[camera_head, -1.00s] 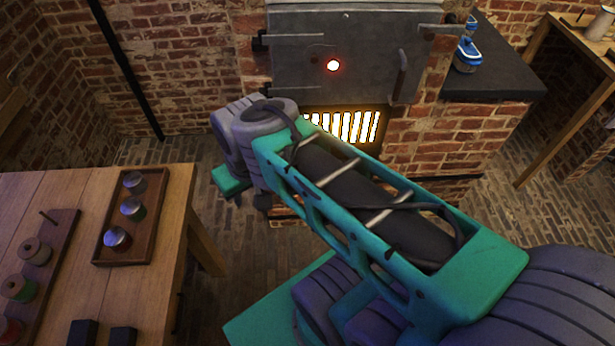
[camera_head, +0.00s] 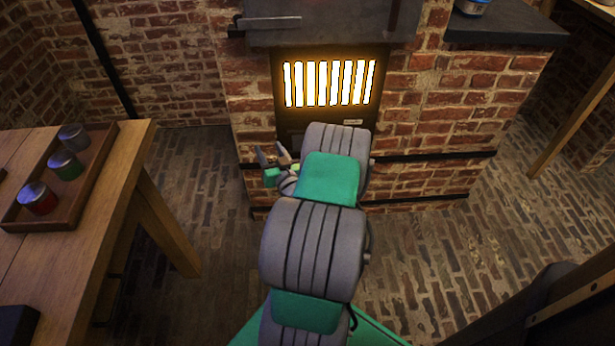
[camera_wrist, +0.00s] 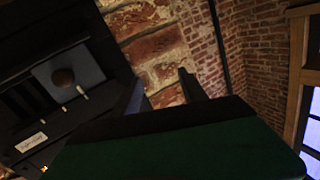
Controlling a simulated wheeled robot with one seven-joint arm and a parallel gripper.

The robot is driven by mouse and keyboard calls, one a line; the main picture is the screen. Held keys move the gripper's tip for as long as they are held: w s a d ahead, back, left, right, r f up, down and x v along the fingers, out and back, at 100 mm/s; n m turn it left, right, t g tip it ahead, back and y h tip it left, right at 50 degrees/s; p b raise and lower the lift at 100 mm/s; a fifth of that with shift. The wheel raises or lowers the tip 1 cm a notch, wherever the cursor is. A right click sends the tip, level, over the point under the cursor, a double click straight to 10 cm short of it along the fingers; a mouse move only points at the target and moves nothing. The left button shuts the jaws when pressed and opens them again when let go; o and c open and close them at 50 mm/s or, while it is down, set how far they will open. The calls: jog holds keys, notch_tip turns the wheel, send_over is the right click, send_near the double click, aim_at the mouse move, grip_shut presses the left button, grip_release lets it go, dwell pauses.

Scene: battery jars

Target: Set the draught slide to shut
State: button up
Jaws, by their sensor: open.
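The draught slide (camera_wrist: 73,72) shows in the wrist view as a grey plate with a round brown knob (camera_wrist: 63,77). It sits in a dark panel (camera_wrist: 35,98) with slots, pale marks and a small label (camera_wrist: 30,142) that I cannot read surely. My gripper (camera_wrist: 162,92) is open and empty, to the right of the knob and apart from it. In the head view my gripper (camera_head: 272,154) is low in front of the stove, just left of my wrist. There my arm hides the slide and most of the panel below the glowing grate (camera_head: 328,84).
Brick walls (camera_head: 455,95) surround the stove, with a dark rail (camera_head: 435,156) to the right. A wooden table (camera_head: 110,215) at left bears a tray (camera_head: 92,176) of several jars. A dark ledge (camera_head: 510,32) is at upper right. The floor (camera_head: 430,250) at right is clear.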

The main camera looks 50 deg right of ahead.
jog(key=s+d+f+m+g+h+b, duration=0.1)
jog(key=s+d+f+m+g+h, duration=0.45)
jog(key=s, duration=0.45)
jog(key=shift+t, duration=0.85)
jog(key=shift+s+d+f+p+x, duration=0.15)
jog(key=shift+p+x, duration=0.25)
jog(key=shift+x, duration=1)
jog(key=shift+f+p+x, duration=0.25)
jog(key=shift+p+x, duration=0.1)
jog(key=shift+x, duration=1.05)
jog(key=shift+s+d+f+p+x, duration=0.15)
jog(key=shift+p+x, duration=0.25)
jog(key=shift+x, duration=0.95)
jog(key=shift+c, duration=0.5)
grip_shut()
